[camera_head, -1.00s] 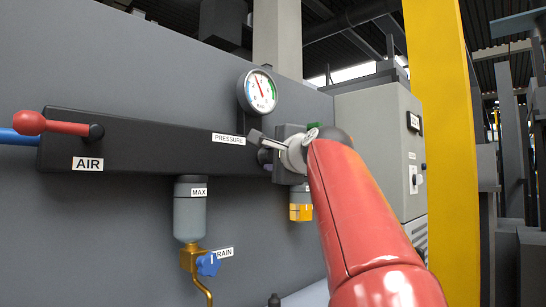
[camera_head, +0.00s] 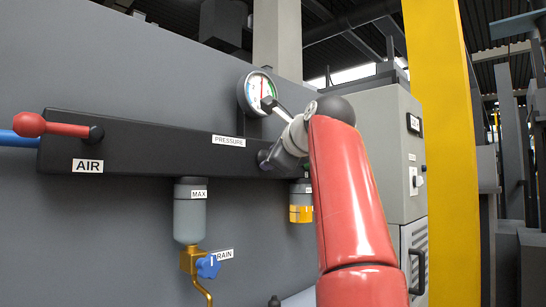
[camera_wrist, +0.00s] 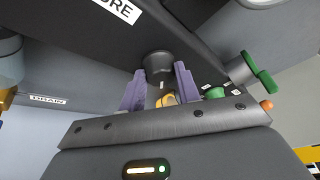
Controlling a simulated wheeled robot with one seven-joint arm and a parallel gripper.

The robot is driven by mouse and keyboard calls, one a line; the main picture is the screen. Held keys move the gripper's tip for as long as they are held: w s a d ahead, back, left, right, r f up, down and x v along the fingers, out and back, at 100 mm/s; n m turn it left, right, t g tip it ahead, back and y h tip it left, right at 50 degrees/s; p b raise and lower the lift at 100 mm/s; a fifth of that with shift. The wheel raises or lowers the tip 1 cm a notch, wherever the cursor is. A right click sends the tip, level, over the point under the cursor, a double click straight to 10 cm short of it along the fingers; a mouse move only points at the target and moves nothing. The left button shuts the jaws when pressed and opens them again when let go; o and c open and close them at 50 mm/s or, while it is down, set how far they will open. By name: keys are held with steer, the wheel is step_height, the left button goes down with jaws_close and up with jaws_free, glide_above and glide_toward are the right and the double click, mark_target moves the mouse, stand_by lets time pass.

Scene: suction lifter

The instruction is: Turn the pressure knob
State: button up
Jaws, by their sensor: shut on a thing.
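The pressure knob (camera_wrist: 158,63) is a dark round knob under the black manifold in the wrist view. My gripper (camera_wrist: 160,80) has its two purple fingers on either side of the knob and is shut on it. In the head view my gripper (camera_head: 266,158) is at the manifold just right of the PRESSURE label (camera_head: 229,141); the knob is mostly hidden there.
The black manifold (camera_head: 150,148) runs along the grey panel, with a red AIR lever (camera_head: 60,126) at left. A MAX bowl (camera_head: 190,215) with a blue drain tap (camera_head: 208,265) hangs below. A green handle (camera_wrist: 258,76) is close right of my gripper. A yellow post (camera_head: 437,120) stands at right.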

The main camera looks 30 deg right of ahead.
steer(key=shift+f, duration=0.2)
stand_by(0.6)
steer(key=o, duration=1)
steer(key=shift+c, duration=0.2)
steer(key=shift+r, duration=0.1)
steer(key=s+r, duration=0.1)
steer(key=s, duration=0.6)
steer(key=shift+s+r+b, duration=0.25)
steer(key=shift+s+b, duration=0.05)
steer(key=shift+b, duration=0.1)
steer(key=shift+a, duration=0.1)
